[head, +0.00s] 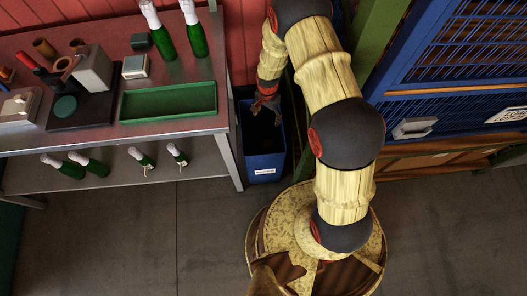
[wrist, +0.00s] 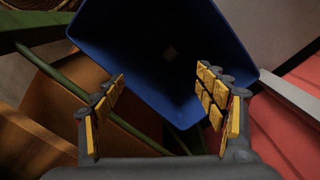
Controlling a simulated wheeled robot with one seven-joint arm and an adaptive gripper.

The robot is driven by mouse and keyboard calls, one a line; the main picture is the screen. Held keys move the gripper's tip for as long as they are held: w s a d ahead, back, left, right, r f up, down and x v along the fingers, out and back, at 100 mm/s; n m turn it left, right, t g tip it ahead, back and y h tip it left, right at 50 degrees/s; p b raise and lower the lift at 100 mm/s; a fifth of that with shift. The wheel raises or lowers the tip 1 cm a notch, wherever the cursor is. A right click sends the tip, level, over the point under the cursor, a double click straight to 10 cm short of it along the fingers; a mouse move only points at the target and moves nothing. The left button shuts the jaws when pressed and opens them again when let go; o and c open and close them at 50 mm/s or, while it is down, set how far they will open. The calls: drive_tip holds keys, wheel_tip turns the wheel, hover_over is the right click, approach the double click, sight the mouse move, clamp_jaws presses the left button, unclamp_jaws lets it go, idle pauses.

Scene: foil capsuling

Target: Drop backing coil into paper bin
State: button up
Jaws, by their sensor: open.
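The blue bin (head: 264,164) stands on the floor between the workbench and the blue cage, with a white label on its front. My gripper (head: 265,104) is over the bin's mouth, pointing down. In the wrist view the bin (wrist: 235,50) lies below and beyond my fingers, and my gripper (wrist: 160,95) is open with nothing between its yellow-padded fingers. A small, dim, pale patch (wrist: 170,53) shows deep inside the dark bin. I cannot tell whether it is the backing coil. No coil is clearly visible elsewhere.
The metal workbench (head: 190,127) at left holds an empty green tray (head: 168,101), green bottles (head: 193,30) and a black-based device (head: 80,105). More bottles lie on its lower shelf. The blue mesh cage (head: 455,60) stands at right. The floor in front is clear.

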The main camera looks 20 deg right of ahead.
wheel_tip(320, 180, up, 12)
drive_tip(key=shift+f, duration=0.15)
idle(0.7)
